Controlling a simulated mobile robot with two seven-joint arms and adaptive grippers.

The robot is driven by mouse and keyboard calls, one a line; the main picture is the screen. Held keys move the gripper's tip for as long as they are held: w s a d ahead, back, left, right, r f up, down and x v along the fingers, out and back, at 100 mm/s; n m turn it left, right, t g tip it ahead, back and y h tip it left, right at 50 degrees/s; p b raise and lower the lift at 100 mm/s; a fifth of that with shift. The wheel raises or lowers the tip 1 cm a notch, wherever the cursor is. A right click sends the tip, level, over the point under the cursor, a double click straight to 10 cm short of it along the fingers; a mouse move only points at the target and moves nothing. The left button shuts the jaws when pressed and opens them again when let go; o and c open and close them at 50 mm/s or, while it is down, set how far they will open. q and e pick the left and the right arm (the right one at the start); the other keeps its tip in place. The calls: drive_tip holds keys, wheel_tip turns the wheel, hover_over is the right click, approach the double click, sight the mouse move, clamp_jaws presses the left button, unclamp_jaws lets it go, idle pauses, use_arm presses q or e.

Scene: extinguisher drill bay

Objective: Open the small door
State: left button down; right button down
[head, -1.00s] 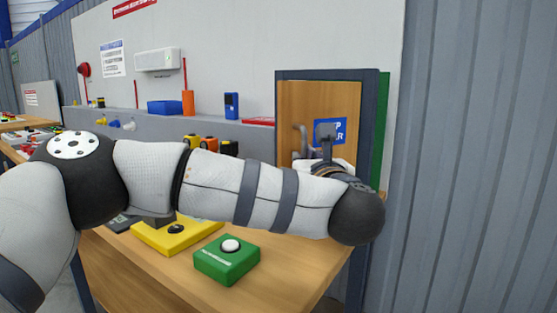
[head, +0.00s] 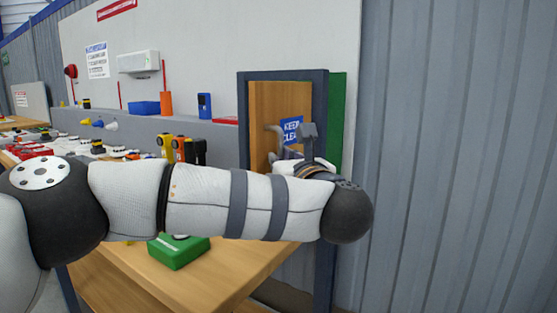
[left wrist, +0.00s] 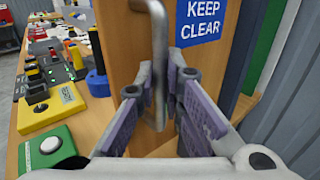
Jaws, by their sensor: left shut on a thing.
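The small door (head: 264,105) is a wooden panel in a dark blue-grey frame (head: 282,76), with a blue "KEEP CLEAR" sign (head: 291,130). Its grey handle (head: 272,129) is a curved bar, and it fills the middle of the left wrist view (left wrist: 159,45). My left gripper (left wrist: 160,84) is shut on the handle, one finger on each side of the bar. In the head view my left forearm hides the door's lower part and most of the gripper. How far the door stands from its frame is hard to tell. My right gripper is not in view.
A green box with a white button (head: 180,251) sits on the wooden bench (head: 235,275) below my arm. Yellow, orange and black devices (head: 183,149) stand behind it. A green panel (head: 337,115) stands behind the frame. A corrugated wall (head: 460,150) closes the right side.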

use_arm(q)
drive_tip(key=shift+w+a+r, duration=0.1)
drive_tip(key=shift+r, duration=0.05)
drive_tip(key=c, duration=2.1)
unclamp_jaws()
drive_tip(key=shift+o, duration=0.7)
drive_tip(key=shift+w, duration=0.1)
